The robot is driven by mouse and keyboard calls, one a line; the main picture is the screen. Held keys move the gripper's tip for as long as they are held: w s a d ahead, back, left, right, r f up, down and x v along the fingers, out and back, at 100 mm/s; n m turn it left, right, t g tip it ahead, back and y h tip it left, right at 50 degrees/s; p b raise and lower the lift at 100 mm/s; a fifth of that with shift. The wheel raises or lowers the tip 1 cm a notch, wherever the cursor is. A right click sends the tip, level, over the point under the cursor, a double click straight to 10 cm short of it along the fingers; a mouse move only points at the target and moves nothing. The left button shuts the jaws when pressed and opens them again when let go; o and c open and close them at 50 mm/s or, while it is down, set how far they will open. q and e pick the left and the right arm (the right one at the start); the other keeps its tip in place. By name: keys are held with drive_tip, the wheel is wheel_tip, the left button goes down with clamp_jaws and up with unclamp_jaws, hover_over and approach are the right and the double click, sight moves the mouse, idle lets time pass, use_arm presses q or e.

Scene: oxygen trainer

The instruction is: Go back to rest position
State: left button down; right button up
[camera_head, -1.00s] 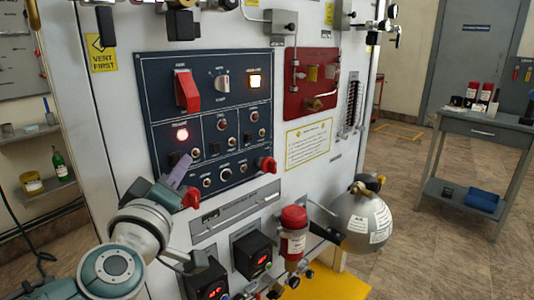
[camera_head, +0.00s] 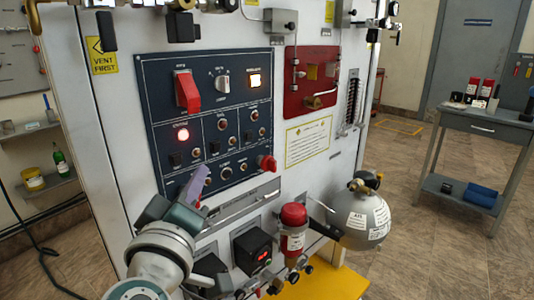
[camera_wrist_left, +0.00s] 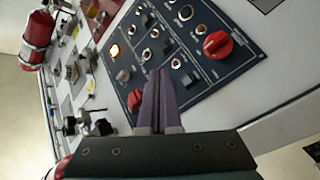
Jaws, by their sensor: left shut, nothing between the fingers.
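My left gripper (camera_head: 195,184) is in front of the lower left of the dark blue control panel (camera_head: 162,105). Its purple fingers are closed together and hold nothing. In the left wrist view the shut fingers (camera_wrist_left: 161,74) point toward the panel (camera_wrist_left: 225,75), with its knobs and round sockets beyond the tips. I cannot tell the exact gap between fingertips and panel. My left arm hides part of the cabinet's lower left. My right gripper is not in view.
The panel carries a red switch cover (camera_head: 187,91) and a red knob (camera_head: 268,163). Below are a black device with a red display (camera_head: 252,250), a red-capped cylinder (camera_head: 293,228) and a grey round tank (camera_head: 362,218). A side table (camera_head: 480,125) stands right, with open floor between.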

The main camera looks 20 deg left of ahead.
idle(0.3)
use_arm(q)
drive_tip(key=s+d+r+m+g+h+p, duration=0.2)
drive_tip(key=s+d+m+h+p, duration=0.1)
drive_tip(key=d+m+h, duration=0.35)
drive_tip(key=s+d+r+m+g+h+p, duration=0.1)
drive_tip(key=s+d+m+g+h+p, duration=0.15)
drive_tip(key=d+m+h, duration=0.45)
drive_tip(key=s+a+r+m+g+y+p, duration=0.1)
drive_tip(key=s+a+g+y+p, duration=0.15)
drive_tip(key=s, duration=0.45)
drive_tip(key=s+a+m+g+y+p, duration=0.1)
drive_tip(key=s+g+y+p, duration=0.1)
drive_tip(key=s+g, duration=0.3)
drive_tip(key=s+a+r+m+g+y+p, duration=0.1)
drive_tip(key=s+a+g+y+p, duration=0.1)
drive_tip(key=s, duration=0.6)
wheel_tip(320, 180, up, 36)
drive_tip(key=p, duration=3.5)
drive_tip(key=shift+w+d+f+p, duration=0.2)
drive_tip(key=shift+d+f+p, duration=0.05)
drive_tip(key=shift+p, duration=0.1)
